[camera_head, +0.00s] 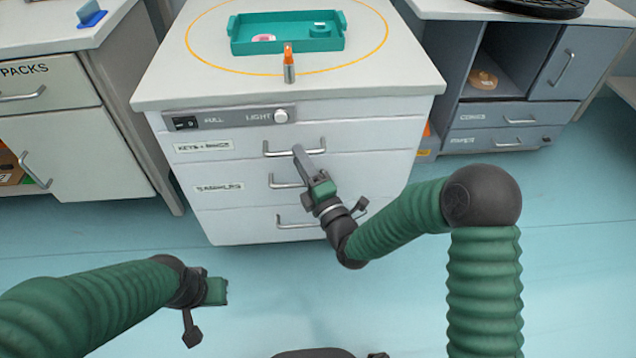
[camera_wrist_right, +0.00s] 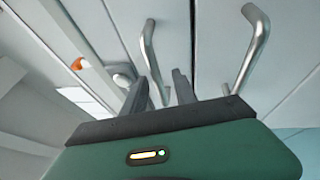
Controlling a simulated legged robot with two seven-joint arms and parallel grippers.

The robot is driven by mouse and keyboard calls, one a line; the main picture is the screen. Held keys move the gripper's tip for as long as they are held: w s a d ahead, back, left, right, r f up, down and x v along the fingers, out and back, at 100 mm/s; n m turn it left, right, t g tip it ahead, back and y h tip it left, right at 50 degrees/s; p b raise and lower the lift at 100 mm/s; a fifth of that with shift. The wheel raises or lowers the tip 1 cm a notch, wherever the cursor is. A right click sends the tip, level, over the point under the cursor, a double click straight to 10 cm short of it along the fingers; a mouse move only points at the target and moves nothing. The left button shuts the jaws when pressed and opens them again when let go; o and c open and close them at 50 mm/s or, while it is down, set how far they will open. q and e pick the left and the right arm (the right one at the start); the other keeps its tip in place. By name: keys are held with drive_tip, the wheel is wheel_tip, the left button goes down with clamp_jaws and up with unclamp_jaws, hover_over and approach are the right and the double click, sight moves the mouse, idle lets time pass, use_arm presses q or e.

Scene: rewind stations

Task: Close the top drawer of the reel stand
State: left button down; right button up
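A white drawer stand (camera_head: 360,105) is straight ahead in the head view, with three handled drawers. Its top drawer (camera_head: 385,135) looks about flush with the fronts below; a small gap cannot be told. The top drawer's bar handle (camera_head: 278,153) is near my right gripper (camera_head: 306,158), whose fingers reach its right end. In the right wrist view the right gripper (camera_wrist_right: 160,88) has its fingers apart, and a metal handle (camera_wrist_right: 150,55) shows between and beyond them; contact is unclear. My left gripper (camera_head: 218,291) is low at the left, away from the stand, its fingers not clear.
On the stand top are a teal tray (camera_head: 285,48) and an orange-tipped cylinder (camera_head: 289,65) near the front edge. A cabinet (camera_head: 50,75) stands left. A grey cabinet (camera_head: 515,125) stands right, with a black disc (camera_head: 530,7) on top. The floor in front is clear.

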drive_tip(key=p+v, duration=0.3)
drive_tip(key=v, duration=1.1)
